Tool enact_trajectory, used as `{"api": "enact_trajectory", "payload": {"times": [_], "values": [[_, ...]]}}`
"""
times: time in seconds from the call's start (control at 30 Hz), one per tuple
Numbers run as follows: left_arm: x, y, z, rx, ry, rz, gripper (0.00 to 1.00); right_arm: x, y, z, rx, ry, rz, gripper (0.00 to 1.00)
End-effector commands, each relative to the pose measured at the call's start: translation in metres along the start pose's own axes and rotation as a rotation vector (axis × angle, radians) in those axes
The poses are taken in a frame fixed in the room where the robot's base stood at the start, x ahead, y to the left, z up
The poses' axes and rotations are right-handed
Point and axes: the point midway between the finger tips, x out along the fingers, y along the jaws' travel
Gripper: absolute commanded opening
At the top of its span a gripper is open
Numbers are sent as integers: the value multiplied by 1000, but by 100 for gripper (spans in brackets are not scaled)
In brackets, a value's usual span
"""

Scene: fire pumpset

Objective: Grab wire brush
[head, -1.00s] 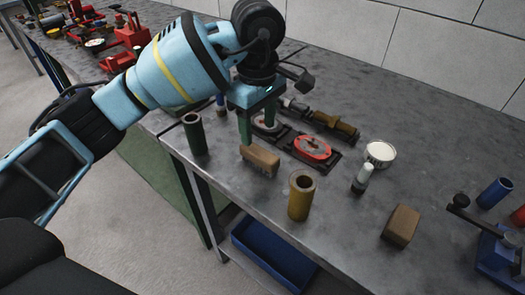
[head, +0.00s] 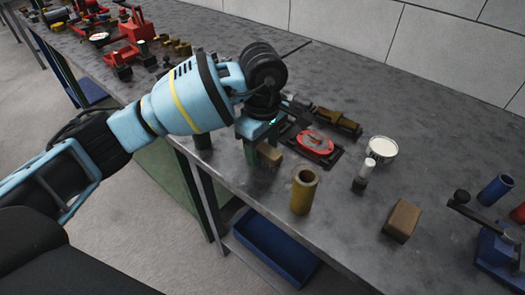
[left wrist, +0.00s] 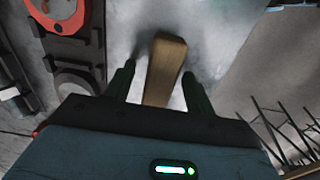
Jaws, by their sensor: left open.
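The wire brush (head: 269,156) looks like a small brown wooden block lying on the grey workbench; no bristles can be made out. In the head view my left gripper is over it and hides part of it. In the left wrist view the wooden block (left wrist: 165,65) lies between the two dark green fingers of my left gripper (left wrist: 157,72). The fingers are open, with a gap on both sides of the block. My right gripper is not in view.
A brass cylinder (head: 304,192) stands just right of the brush. A red gauge-like part (head: 314,143), a white-topped can (head: 382,149), a small white-capped bottle (head: 364,175) and another brown block (head: 402,221) sit further right. A blue bin (head: 272,248) is below the bench edge.

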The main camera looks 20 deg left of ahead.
Motion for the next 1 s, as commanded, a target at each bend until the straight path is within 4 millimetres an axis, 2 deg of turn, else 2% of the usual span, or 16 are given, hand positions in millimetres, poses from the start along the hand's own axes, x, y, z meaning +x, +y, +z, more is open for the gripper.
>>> {"api": "enact_trajectory", "payload": {"times": [0.13, 0.53, 0.83, 1.0], "values": [[0, 0, 0, 0, 0, 0, 55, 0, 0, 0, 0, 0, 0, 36], [0, 0, 0, 0, 0, 0, 3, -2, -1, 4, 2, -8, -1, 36], [-3, 0, 0, 0, 0, 2, 3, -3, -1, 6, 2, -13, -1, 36], [-14, 1, 0, 0, -1, 3, 3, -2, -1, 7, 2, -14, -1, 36]]}}
